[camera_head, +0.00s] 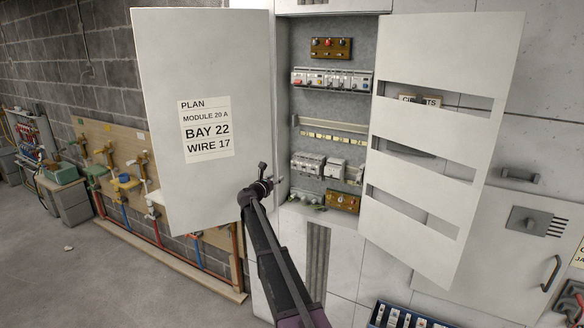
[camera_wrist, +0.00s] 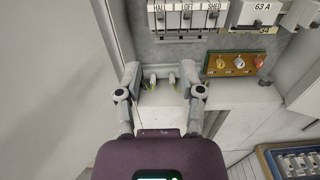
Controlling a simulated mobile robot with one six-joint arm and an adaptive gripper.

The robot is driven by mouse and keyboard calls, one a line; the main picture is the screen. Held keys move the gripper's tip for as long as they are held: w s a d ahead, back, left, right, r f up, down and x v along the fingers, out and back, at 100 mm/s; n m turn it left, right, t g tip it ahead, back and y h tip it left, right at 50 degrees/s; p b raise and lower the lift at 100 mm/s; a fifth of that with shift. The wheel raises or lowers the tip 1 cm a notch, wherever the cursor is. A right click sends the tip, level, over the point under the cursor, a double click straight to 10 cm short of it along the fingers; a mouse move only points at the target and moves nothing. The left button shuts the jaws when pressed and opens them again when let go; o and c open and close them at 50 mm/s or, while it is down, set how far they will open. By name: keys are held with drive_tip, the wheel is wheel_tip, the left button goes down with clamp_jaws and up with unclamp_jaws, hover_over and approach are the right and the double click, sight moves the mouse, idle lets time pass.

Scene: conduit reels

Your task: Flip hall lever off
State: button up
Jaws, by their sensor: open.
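In the head view my gripper (camera_head: 264,178) is at the cabinet's left edge, left of the breakers. The lever's contact with its stop is too small to judge.
The cabinet door with the plan sign (camera_head: 203,75) stands open at left. A slotted white cover (camera_head: 425,140) stands open at right. A brass panel with coloured knobs (camera_wrist: 235,64) sits right of my fingers. A 63 A switch (camera_wrist: 262,14) is at upper right.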

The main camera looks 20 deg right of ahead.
sight(293, 165)
drive_tip(key=shift+d, duration=0.1)
drive_tip(key=x, duration=1.3)
drive_tip(key=shift+w+d, duration=0.2)
drive_tip(key=shift+w, duration=0.05)
